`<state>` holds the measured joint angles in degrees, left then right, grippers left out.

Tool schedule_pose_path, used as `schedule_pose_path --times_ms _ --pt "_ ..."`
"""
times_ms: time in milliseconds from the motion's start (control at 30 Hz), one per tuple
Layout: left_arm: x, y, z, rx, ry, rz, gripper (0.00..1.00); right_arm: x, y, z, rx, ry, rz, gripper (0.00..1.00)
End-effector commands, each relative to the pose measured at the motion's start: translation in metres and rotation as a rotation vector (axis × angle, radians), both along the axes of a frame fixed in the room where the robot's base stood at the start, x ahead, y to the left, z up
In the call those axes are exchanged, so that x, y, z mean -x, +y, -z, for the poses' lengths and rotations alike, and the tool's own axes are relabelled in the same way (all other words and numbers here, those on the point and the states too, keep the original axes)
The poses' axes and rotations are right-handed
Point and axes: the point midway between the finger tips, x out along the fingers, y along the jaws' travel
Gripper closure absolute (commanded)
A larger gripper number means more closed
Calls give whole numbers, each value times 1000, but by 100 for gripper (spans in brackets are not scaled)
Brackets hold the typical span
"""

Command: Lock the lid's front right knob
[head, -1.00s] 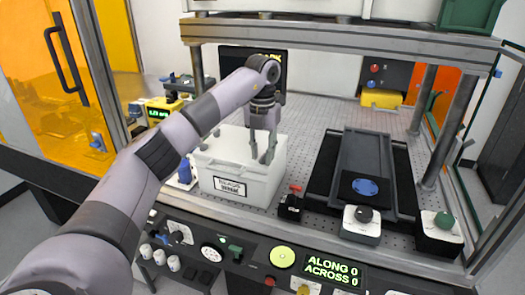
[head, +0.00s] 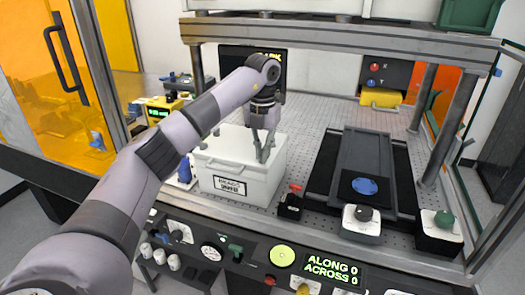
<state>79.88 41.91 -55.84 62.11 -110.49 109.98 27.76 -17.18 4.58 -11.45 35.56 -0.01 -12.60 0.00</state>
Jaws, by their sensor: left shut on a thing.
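A white box with a lid (head: 228,155) stands on the perforated plate, with a dark-framed label on its front. Small grey knobs show at the lid's left side, one near the front left corner (head: 203,145). My left gripper (head: 263,158) reaches down over the lid's front right corner. Its fingers are shut on the front right knob, which they mostly hide. I cannot tell from here whether that knob is locked. My right gripper is not in view.
A small black block with a red handle (head: 291,203) stands just right of the box. Further right is a dark slide with a blue disc (head: 364,187). A control panel with a green display (head: 331,268) runs along the front. A metal frame beam (head: 340,40) crosses above.

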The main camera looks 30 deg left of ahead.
Motion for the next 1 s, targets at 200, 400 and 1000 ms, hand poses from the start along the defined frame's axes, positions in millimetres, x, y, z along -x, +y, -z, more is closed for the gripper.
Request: schedule_pose_path --times_ms 200,400,1000 --pt "0 0 -1 0 -1 24 100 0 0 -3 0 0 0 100" --pt "0 0 -3 -1 0 111 100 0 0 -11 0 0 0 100" --pt "0 1 -3 -1 0 649 100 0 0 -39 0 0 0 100"
